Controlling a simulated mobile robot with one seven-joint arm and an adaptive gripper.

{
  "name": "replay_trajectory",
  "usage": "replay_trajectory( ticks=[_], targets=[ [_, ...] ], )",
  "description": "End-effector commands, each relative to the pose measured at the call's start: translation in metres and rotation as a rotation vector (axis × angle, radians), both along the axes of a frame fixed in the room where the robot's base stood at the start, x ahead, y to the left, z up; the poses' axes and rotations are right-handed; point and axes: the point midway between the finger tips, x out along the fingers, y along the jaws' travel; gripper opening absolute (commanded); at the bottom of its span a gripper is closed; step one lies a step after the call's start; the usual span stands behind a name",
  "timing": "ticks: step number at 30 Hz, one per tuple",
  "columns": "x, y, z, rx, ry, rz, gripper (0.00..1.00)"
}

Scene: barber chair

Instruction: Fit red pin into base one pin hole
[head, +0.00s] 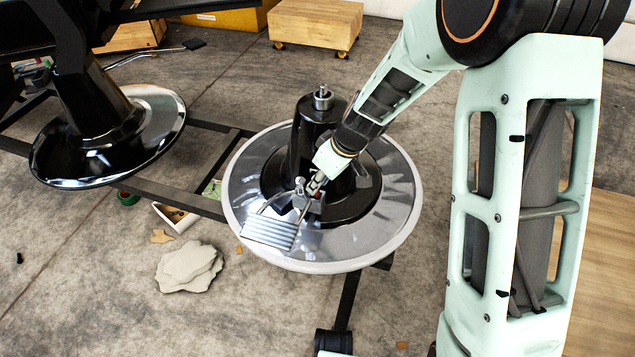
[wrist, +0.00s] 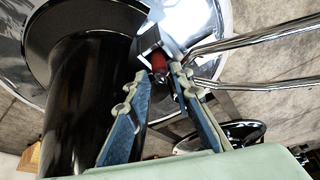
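The red pin (wrist: 158,62) shows in the wrist view beside the black column, at a dark block on the base. Its near end is dark. My gripper (wrist: 160,76) has its two blue-grey fingers apart, with the pin just beyond and between the tips. I see no clear contact. In the head view my gripper (head: 314,186) is low at the front of the black column (head: 305,130) of a round chrome base (head: 385,222). The pin hole cannot be made out.
A ribbed metal footrest (head: 270,232) with chrome bars sits close to my gripper. A second chair base (head: 150,120) stands at the left. Flat stones (head: 190,267) and a small white tray (head: 175,216) lie on the floor. Wooden crates (head: 315,24) stand behind.

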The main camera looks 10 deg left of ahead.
Motion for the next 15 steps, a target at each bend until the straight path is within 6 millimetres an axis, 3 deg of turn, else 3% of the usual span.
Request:
replay_trajectory(
  ticks=[1,6,15],
  targets=[
    [-0.001,-0.004,0.016,0.000,-0.004,-0.002,0.21],
    [-0.008,-0.017,0.052,0.001,-0.004,-0.003,0.21],
    [-0.017,-0.032,0.092,0.000,-0.002,-0.002,0.21]
  ],
)
